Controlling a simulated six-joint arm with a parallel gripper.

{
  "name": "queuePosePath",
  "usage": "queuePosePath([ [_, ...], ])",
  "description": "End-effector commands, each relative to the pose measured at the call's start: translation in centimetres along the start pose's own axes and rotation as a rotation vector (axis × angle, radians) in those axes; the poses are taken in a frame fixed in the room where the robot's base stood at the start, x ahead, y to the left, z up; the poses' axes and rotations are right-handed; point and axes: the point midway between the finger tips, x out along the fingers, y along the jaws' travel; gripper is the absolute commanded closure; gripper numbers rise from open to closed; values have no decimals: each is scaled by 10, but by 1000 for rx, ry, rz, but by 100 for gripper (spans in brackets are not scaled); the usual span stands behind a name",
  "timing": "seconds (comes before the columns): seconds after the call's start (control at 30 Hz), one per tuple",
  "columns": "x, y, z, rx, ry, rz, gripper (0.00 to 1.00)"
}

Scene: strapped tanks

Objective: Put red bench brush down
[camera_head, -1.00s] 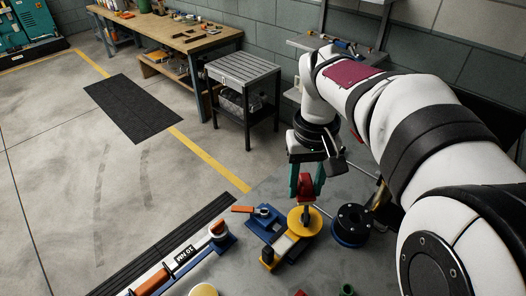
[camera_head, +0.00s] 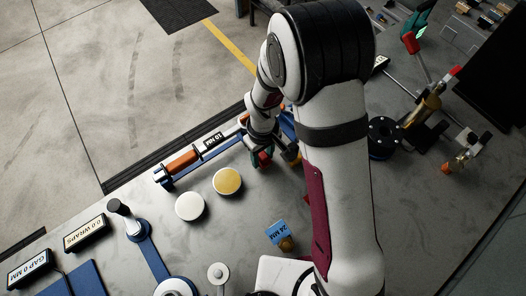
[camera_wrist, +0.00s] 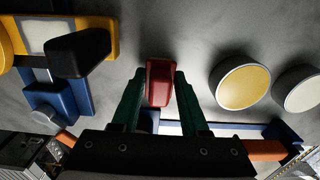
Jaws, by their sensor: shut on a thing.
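My gripper (camera_wrist: 158,95) is shut on the red bench brush (camera_wrist: 160,82), whose red body shows between the green fingers in the wrist view. In the head view the brush (camera_head: 263,158) is a small red patch below my wrist, at the bench's far side, right of the yellow disc. The arm hides much of the gripper there. The brush's bristles are not visible. I cannot tell whether it touches the bench top.
A yellow disc (camera_head: 228,181) and a white disc (camera_head: 190,206) lie left of the brush. An orange-handled tool (camera_head: 183,160) lies in a blue holder along the far edge. A yellow-and-blue fixture with a black block (camera_wrist: 78,52) is close by. Bare bench (camera_head: 235,235) lies nearer.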

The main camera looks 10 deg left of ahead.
Motion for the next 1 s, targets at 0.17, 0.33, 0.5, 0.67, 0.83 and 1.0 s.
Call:
queuePosePath([
  [0.17,3,0,0,0,1,1,100],
  [0.33,5,0,0,0,1,0,100],
  [0.5,5,0,0,0,1,1,29],
  [0.67,5,0,0,1,1,1,26],
  [0.83,3,0,0,1,2,1,26],
  [1.0,-28,1,-2,1,7,3,26],
])
